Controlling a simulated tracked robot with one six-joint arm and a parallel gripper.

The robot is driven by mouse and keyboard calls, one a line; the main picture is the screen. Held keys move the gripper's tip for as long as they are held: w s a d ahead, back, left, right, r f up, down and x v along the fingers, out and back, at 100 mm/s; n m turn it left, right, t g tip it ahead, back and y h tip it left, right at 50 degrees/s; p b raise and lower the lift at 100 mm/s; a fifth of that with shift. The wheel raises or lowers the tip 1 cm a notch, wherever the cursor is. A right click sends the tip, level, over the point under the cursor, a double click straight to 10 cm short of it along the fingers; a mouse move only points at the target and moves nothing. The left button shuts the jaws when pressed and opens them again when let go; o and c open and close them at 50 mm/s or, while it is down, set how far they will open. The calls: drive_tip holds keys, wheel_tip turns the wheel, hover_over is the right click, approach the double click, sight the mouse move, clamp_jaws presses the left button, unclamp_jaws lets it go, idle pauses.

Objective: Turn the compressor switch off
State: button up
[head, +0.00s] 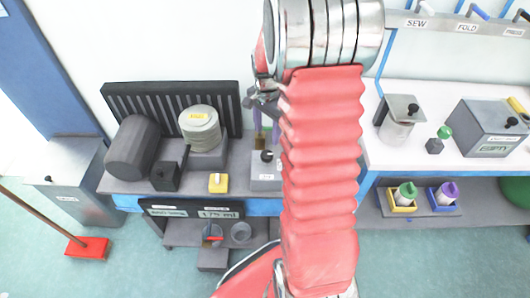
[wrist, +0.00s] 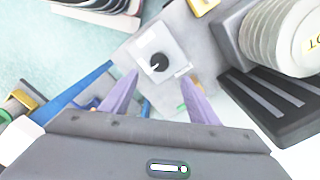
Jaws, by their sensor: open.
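A light grey switch box (head: 266,184) with a black knob stands on the grey bench, partly hidden behind my red arm in the head view. Its label is too small to read. In the wrist view the black knob (wrist: 158,62) sits on the pale box top, just beyond and between my fingertips. My gripper (wrist: 159,77) is open and empty, its two purple fingers apart. It also shows in the head view (head: 266,140) above the box. I cannot tell whether the fingers touch the knob. A dark grey cylinder (head: 133,148) lies on the bench at the left.
A pale ribbed cylinder (head: 201,133) with a yellow label and a yellow block (head: 218,182) stand left of the box. A black slatted panel (head: 175,98) rises behind. The white table (head: 455,150) at right holds more boxes.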

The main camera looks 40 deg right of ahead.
sight(266, 154)
wheel_tip(266, 154, down, 11)
drive_tip(key=shift+f, duration=0.1)
idle(0.4)
drive_tip(key=shift+c, duration=0.3)
drive_tip(key=c, duration=0.9)
drive_tip(key=shift+a, duration=0.3)
drive_tip(key=shift+c, duration=0.4)
drive_tip(key=shift+d, duration=0.3)
